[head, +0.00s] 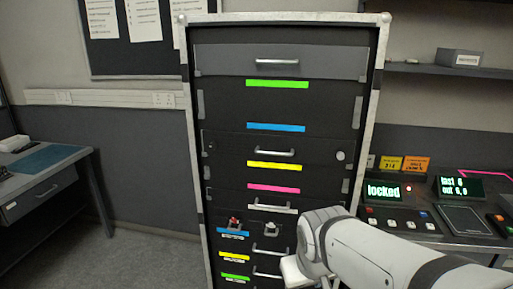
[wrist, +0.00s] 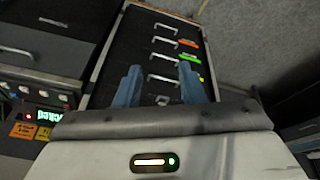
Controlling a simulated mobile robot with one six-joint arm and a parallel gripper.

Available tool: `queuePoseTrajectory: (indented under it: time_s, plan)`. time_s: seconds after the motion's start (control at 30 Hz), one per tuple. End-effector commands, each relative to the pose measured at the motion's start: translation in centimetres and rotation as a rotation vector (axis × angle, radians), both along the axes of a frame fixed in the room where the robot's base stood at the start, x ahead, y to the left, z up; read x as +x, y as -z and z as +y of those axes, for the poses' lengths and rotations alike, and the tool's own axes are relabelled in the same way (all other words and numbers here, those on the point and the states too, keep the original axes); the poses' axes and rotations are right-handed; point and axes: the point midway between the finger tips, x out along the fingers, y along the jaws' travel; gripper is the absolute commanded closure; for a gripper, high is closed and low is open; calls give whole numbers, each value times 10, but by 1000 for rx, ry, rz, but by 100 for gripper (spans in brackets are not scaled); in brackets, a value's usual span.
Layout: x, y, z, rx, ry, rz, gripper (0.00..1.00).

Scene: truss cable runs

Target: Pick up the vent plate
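I cannot pick out a vent plate for certain. A tall rack (head: 375,75) with a pale frame holds dark panels with bar handles and coloured strips. A lighter grey panel with a handle (head: 232,62) is at its top; no vent slots can be made out. The rack also shows, tilted, in the wrist view (wrist: 132,28). My gripper (wrist: 160,75) is open, its two blue fingers apart with nothing seen held between them. The fingers point toward the rack's handled panels. In the head view my arm covers the rack's lower right, and the fingers are not visible.
Right of the rack is a console (head: 425,228) with a screen reading "locked" (head: 383,191) and a second screen (head: 460,187). A shelf (head: 420,68) carries a grey box (head: 460,58). A desk (head: 45,180) stands at left. Floor (head: 150,262) between desk and rack is clear.

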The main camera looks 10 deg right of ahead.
Motion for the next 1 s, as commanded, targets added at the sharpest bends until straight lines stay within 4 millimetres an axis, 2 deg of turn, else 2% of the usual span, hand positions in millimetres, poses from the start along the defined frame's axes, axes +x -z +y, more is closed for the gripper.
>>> queuePoseTrajectory:
  time_s: [0.23,0.3,0.37,0.4,0.5,0.6,0.7,1.0]
  plan:
    - [117,-49,-38,-299,-371,-322,64]
    - [149,-64,-43,-389,-499,-420,64]
    - [173,-76,-42,-465,-633,-498,64]
    - [189,-86,-49,-542,-673,-556,64]
    - [220,-105,-45,-665,-845,-695,64]
    - [240,-119,-37,-765,-991,-822,64]
    - [251,-129,-29,-841,-1094,-928,64]
    - [266,-138,-15,-925,-1202,-1057,64]
